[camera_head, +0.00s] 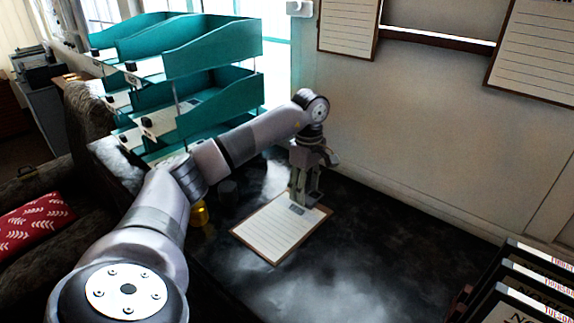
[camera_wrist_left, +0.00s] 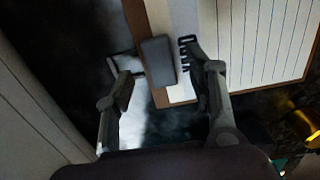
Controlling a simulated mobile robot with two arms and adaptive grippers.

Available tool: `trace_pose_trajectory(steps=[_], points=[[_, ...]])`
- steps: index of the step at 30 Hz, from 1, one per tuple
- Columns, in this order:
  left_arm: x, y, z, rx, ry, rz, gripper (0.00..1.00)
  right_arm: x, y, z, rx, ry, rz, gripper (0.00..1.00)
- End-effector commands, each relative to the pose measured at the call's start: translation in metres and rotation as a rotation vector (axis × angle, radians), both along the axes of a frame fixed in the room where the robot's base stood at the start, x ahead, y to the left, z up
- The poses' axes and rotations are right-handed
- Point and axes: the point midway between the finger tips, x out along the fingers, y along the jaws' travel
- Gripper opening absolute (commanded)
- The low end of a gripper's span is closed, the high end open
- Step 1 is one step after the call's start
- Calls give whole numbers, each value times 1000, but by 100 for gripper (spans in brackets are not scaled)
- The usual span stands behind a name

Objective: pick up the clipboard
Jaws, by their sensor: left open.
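The clipboard (camera_head: 262,232), a brown board with white lined paper and a small grey clip (camera_head: 297,210), lies flat on the dark table. My left gripper (camera_head: 305,200) points down over the clip end of the clipboard, and its fingers hide part of that end. In the left wrist view, the open fingers (camera_wrist_left: 160,82) stand either side of the grey clip (camera_wrist_left: 158,62), with the lined paper (camera_wrist_left: 262,40) to the right. I cannot tell whether the fingertips touch the board. My right gripper is not in view.
Teal stacked trays (camera_head: 205,45) stand at the back left. A yellow object (camera_head: 199,213) and a dark cup-like object (camera_head: 228,190) are left of the clipboard. Dark binders (camera_head: 525,285) stand at lower right. Lined sheets on boards (camera_head: 348,25) hang on the wall. The table front is clear.

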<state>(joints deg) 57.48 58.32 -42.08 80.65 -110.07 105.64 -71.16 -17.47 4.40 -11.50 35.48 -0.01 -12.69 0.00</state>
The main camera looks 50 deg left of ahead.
Motion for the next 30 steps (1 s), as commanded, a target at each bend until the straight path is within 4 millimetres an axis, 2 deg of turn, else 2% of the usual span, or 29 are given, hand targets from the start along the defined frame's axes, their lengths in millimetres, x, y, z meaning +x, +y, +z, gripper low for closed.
trace_pose_trajectory(steps=[1,6,13,30], points=[[-2,0,-4,-1,5,0,50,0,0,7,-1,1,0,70],[-1,0,-21,0,1,1,50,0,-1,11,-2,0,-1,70],[0,0,-24,0,-1,1,50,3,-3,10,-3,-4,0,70],[0,0,-23,0,0,1,13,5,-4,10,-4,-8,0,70]])
